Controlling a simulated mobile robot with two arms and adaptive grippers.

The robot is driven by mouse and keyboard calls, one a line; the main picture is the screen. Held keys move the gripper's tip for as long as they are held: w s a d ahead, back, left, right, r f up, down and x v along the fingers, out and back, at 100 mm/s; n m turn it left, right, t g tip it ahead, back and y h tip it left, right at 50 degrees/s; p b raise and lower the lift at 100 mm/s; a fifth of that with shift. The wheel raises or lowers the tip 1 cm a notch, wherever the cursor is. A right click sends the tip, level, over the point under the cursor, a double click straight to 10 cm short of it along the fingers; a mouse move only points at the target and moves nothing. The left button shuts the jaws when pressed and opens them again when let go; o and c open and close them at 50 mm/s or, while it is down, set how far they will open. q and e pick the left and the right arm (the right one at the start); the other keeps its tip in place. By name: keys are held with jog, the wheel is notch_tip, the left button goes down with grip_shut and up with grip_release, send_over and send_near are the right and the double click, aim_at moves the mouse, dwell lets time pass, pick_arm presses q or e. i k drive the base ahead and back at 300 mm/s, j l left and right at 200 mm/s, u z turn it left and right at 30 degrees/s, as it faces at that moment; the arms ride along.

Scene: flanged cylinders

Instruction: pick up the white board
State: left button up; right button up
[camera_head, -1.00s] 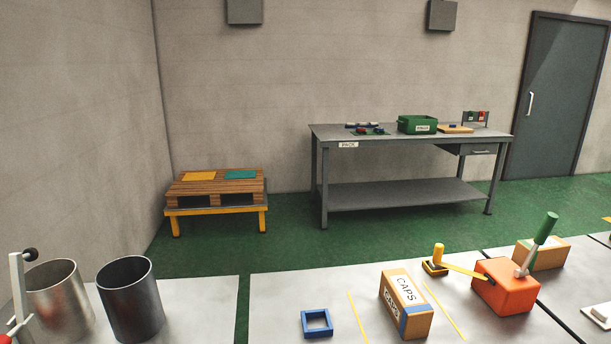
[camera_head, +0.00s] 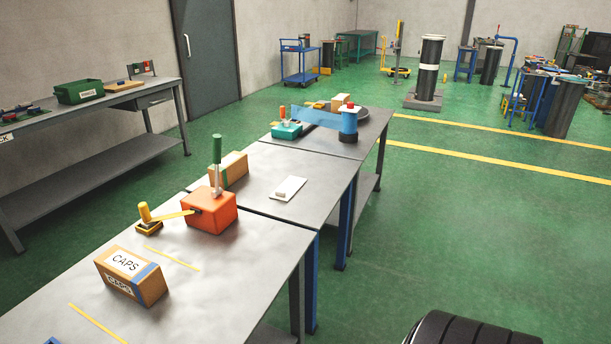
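A small flat white board (camera_head: 288,188) lies on the grey metal bench top (camera_head: 318,178), right of the cardboard box and the orange block. A small pale piece sits at its near end. The board looks flat on the surface, with clear bench around it. Neither of my grippers shows in the head view.
An orange block (camera_head: 209,212) with a green-handled lever, a CAPS box (camera_head: 131,275) and another cardboard box (camera_head: 229,168) stand on the benches. A blue-armed device (camera_head: 325,118) is farther back. Green floor (camera_head: 430,220) right of the benches is open.

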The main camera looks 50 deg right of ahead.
aim_at(291, 185)
jog(key=z, duration=1.55)
